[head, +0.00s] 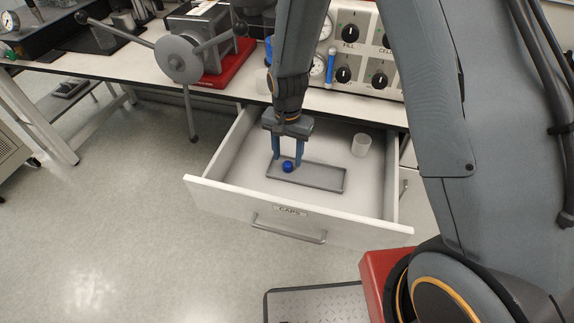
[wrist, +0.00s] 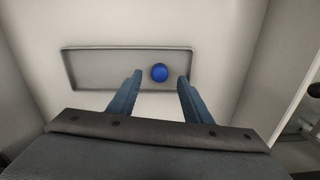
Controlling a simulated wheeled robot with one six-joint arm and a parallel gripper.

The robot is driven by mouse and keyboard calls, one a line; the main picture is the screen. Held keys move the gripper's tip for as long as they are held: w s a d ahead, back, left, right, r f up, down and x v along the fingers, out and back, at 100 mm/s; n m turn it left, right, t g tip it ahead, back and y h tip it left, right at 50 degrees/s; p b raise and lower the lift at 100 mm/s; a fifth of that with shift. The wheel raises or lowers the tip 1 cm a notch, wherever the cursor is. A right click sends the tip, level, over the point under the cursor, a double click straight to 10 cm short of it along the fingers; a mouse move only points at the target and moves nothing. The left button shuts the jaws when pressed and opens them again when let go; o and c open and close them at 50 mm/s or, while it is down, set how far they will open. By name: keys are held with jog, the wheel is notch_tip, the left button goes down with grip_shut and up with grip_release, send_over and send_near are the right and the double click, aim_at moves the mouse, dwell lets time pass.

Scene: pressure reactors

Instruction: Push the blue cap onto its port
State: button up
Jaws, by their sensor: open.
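The blue cap (head: 288,166) lies in a shallow grey tray (head: 320,178) inside an open white drawer (head: 240,211) labelled CAPS. In the wrist view the cap (wrist: 159,73) is near the right end of the tray (wrist: 90,85). My gripper (head: 287,164) points down over the tray, its two blue fingers open. In the wrist view the open fingers (wrist: 159,75) stand to either side of the cap with a gap on each side. I cannot tell how high the fingertips are above the tray floor. I cannot make out the cap's port.
A white cylinder (head: 361,145) stands in the drawer behind the tray. A control panel (head: 360,45) with knobs and gauges stands on the bench above. A spoked handwheel (head: 178,58) juts over the bench edge at left. The floor (head: 110,220) at left is clear.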

aim_at(288, 163)
jog(key=shift+f, duration=1.25)
jog(key=c, duration=1.1)
jog(key=shift+r, duration=0.1)
notch_tip(288, 163, up, 10)
jog(key=shift+f+b, duration=0.1)
jog(key=shift+b, duration=0.6)
jog(key=shift+d, duration=0.1)
